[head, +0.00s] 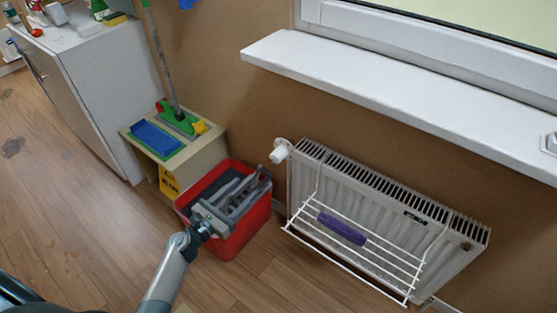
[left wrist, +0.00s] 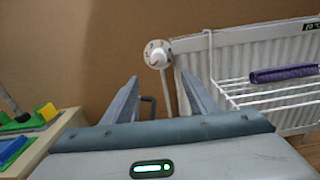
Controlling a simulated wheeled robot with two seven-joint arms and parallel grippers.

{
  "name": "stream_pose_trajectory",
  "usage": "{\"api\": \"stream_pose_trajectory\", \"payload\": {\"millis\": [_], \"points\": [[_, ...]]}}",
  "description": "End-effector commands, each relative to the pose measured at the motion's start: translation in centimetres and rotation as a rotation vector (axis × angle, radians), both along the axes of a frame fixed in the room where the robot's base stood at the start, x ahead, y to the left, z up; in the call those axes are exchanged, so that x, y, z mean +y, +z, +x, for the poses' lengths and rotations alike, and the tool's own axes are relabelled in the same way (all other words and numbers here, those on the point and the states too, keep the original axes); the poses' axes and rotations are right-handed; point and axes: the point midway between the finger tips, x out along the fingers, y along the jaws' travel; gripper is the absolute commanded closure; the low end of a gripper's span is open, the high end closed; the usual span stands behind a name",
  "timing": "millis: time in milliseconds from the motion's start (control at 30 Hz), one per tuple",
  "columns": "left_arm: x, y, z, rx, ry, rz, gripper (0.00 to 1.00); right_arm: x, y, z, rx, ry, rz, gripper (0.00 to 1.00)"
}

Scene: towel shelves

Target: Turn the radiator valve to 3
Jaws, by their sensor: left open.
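The white radiator valve (head: 281,151) sits at the upper left corner of the white radiator (head: 380,195). My left gripper (head: 255,180) is open and empty, over the red bin and to the left of the valve. In the left wrist view its two fingers (left wrist: 158,95) point toward the wall, with the valve beyond and above the gap between them. They look apart from the valve. My right gripper is not in view.
A white wire rack (head: 355,255) with a purple rolled towel (head: 342,229) hangs on the radiator front. A red bin (head: 228,247) stands under my gripper. A small table (head: 150,150) is left of it. A window sill (head: 400,98) juts out above the radiator.

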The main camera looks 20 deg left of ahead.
Motion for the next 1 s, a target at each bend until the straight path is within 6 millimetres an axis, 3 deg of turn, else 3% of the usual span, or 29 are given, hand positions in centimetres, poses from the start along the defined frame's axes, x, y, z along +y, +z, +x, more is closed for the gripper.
{"api": "stream_pose_trajectory", "payload": {"millis": [267,667,1000], "points": [[-0.9,0.1,2.6,-0.001,0.0,0.0,0.47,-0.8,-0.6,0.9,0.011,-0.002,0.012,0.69],[-3.3,-0.1,9.2,0.0,0.0,0.0,0.47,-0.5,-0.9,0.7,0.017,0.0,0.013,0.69],[-5.2,-0.1,14.4,0.0,-0.001,0.001,0.47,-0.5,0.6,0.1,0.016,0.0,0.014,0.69]]}}
